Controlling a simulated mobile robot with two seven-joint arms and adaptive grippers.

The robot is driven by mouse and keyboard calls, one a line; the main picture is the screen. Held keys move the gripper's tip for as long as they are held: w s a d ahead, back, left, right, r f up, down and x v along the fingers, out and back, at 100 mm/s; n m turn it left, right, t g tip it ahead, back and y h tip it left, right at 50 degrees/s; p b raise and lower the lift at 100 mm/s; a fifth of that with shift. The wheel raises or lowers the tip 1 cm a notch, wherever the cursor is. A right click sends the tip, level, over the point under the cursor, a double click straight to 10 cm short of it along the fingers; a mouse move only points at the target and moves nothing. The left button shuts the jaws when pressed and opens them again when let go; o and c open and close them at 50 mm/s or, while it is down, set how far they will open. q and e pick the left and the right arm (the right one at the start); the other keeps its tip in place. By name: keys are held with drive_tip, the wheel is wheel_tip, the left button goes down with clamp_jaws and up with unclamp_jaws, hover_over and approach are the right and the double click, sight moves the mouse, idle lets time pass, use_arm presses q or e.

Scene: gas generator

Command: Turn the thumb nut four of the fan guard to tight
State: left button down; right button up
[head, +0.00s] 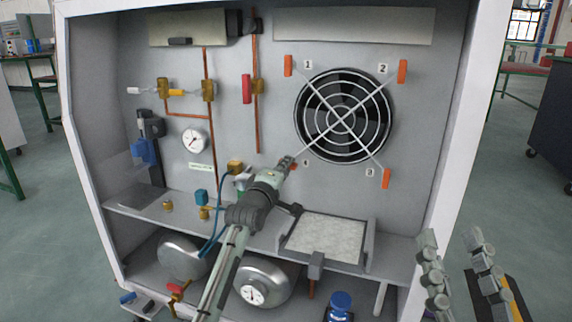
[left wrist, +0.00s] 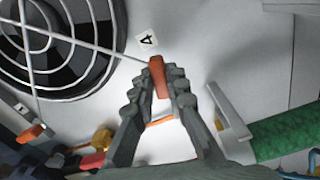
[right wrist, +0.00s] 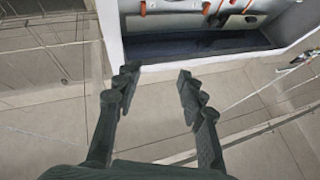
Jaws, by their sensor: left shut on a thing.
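The fan guard (head: 343,118) is a round wire grille with an orange thumb nut at each of its corner arms, on the back panel. Thumb nut four (left wrist: 158,77) is orange and sits at the guard's lower-left arm, beside the label "4" (left wrist: 148,40). My left gripper (left wrist: 157,90) is shut on thumb nut four, with a finger on either side of it. In the head view, my left gripper (head: 288,162) mostly hides that nut. My right gripper (head: 460,262) is open and empty at the lower right, away from the guard; the right wrist view shows it over the floor.
Orange thumb nuts one (head: 288,66), two (head: 402,71) and three (head: 386,178) stand at the other corners. Copper pipes with valves and a gauge (head: 194,141) are left of the fan. A framed filter panel (head: 325,240) lies on the shelf below.

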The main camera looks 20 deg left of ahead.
drive_tip(key=w+d+f+g+h+p, duration=0.1)
drive_tip(key=d+f+g+h+p, duration=0.15)
drive_tip(key=f+g, duration=0.4)
drive_tip(key=w+d+f+g+h+p, duration=0.1)
drive_tip(key=d+f+g+h+p, duration=0.15)
drive_tip(key=f, duration=0.65)
drive_tip(key=s+d+f+m+g+h+p, duration=0.25)
drive_tip(key=s+d+f+g+h, duration=0.25)
drive_tip(key=s+d+f+g, duration=0.7)
use_arm(q)
drive_tip(key=shift+m+p, duration=1.8)
drive_tip(key=shift+m, duration=5.9)
use_arm(e)
wheel_tip(320, 180, down, 7)
drive_tip(key=d+t, duration=0.1)
drive_tip(key=shift+w+d+n+t+y, duration=0.2)
drive_tip(key=shift+d+n+t+y, duration=0.1)
drive_tip(key=shift+d+n, duration=0.1)
